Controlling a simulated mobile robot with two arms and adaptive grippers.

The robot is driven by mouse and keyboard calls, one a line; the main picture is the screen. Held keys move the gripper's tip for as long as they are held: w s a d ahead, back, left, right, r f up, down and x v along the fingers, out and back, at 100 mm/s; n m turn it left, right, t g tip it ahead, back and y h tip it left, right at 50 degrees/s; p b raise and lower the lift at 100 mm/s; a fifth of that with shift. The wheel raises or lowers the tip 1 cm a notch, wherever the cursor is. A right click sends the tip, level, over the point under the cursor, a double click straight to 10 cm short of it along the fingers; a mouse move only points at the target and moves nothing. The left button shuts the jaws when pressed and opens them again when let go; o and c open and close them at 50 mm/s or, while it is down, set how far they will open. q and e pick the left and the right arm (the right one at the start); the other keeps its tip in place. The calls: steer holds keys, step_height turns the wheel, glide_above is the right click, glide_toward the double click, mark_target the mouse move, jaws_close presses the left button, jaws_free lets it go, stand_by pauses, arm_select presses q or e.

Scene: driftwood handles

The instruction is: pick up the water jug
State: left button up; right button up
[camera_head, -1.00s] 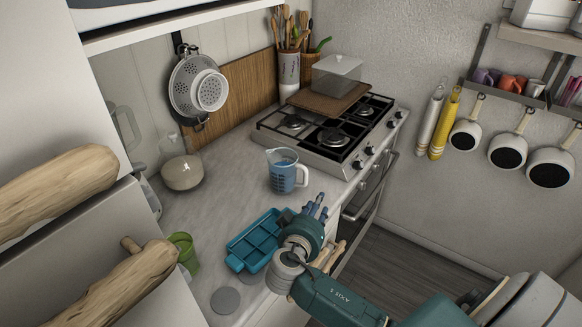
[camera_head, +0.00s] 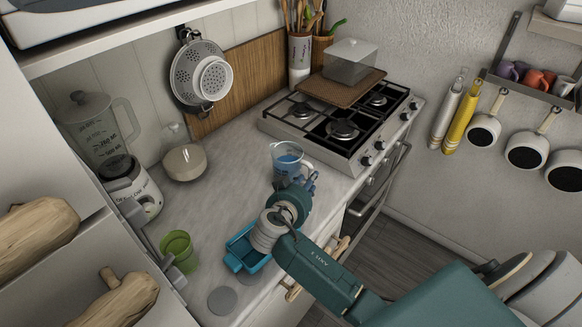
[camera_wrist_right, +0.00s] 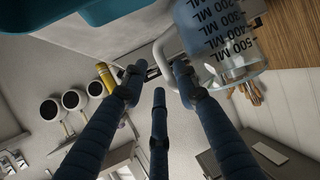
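The water jug (camera_head: 287,157) is a clear measuring jug with blue contents. It stands upright on the counter in front of the hob, its handle towards the right. In the right wrist view the jug (camera_wrist_right: 225,40) is at the top right, with printed ML marks and a pale handle. My right gripper (camera_head: 306,182) is at the near side of the jug and hides its lower part. In the wrist view the right gripper (camera_wrist_right: 158,82) has its blue fingers spread apart, with the handle near their tips. I cannot tell whether they touch it. My left gripper is not in view.
A blue tray (camera_head: 246,250) lies under my right wrist. The gas hob (camera_head: 335,128) is close behind the jug. The counter between pot and jug is clear.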

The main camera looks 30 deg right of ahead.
steer(key=p+x, duration=0.1)
steer(key=x, duration=0.2)
steer(key=shift+w+d+r, duration=0.1)
steer(key=shift+w, duration=0.05)
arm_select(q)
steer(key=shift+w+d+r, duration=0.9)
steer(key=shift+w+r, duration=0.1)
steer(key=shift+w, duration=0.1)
arm_select(e)
jaws_close()
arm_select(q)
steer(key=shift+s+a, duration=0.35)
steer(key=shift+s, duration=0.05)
arm_select(e)
steer(key=shift+w, duration=0.15)
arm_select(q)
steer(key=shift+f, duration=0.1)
arm_select(e)
steer(key=shift+r, duration=0.15)
